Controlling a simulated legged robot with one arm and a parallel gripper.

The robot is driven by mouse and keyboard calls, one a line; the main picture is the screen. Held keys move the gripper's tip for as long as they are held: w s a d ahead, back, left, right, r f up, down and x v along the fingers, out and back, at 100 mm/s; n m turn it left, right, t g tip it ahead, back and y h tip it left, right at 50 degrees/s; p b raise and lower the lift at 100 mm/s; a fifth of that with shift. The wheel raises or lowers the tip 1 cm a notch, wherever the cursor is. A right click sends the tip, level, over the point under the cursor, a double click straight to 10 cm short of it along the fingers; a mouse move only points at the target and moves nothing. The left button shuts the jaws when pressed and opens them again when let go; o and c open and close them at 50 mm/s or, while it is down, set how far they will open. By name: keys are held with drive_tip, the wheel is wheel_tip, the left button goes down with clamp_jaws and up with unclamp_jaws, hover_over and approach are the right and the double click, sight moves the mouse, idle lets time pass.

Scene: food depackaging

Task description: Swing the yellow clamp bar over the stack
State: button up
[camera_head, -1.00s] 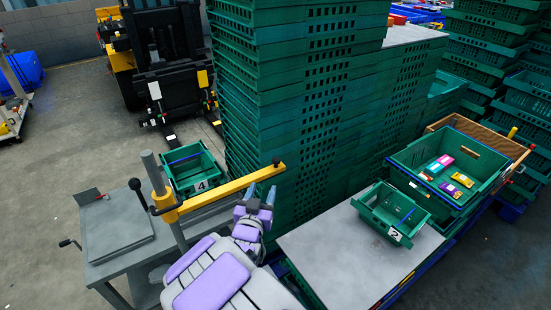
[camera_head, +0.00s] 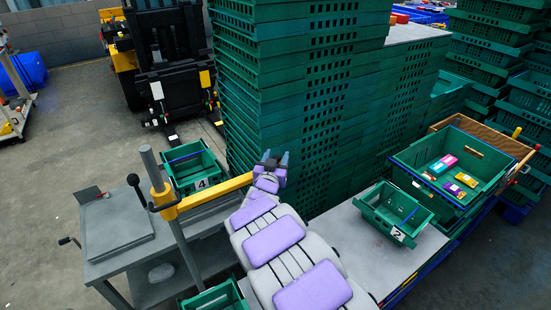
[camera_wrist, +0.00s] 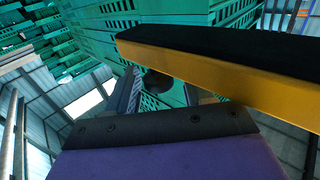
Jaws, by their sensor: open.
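The yellow clamp bar (camera_head: 215,193) slants up to the right from a grey post (camera_head: 170,205) at the grey table's right side. A black-knobbed lever (camera_head: 137,188) stands at its left end. My gripper (camera_head: 274,157) is open at the bar's far right end, which my arm partly hides. In the wrist view the yellow-and-black bar (camera_wrist: 230,80) crosses close in front, from upper middle to right. I cannot tell if a finger touches it. Tall stacks of green crates (camera_head: 300,100) rise behind my gripper.
The grey table (camera_head: 150,250) carries a flat grey plate (camera_head: 115,222), left of the bar. Green crate 4 (camera_head: 190,165) sits behind the bar. Crate 2 (camera_head: 390,210) is on the right table, beside a larger crate (camera_head: 410,170) with coloured packs. A forklift (camera_head: 165,70) stands behind.

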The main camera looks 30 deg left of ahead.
drive_tip(key=shift+w+d+r, duration=0.1)
drive_tip(key=shift+w, duration=0.05)
drive_tip(key=shift+a, duration=0.2)
drive_tip(key=shift+c, duration=1.3)
clamp_jaws()
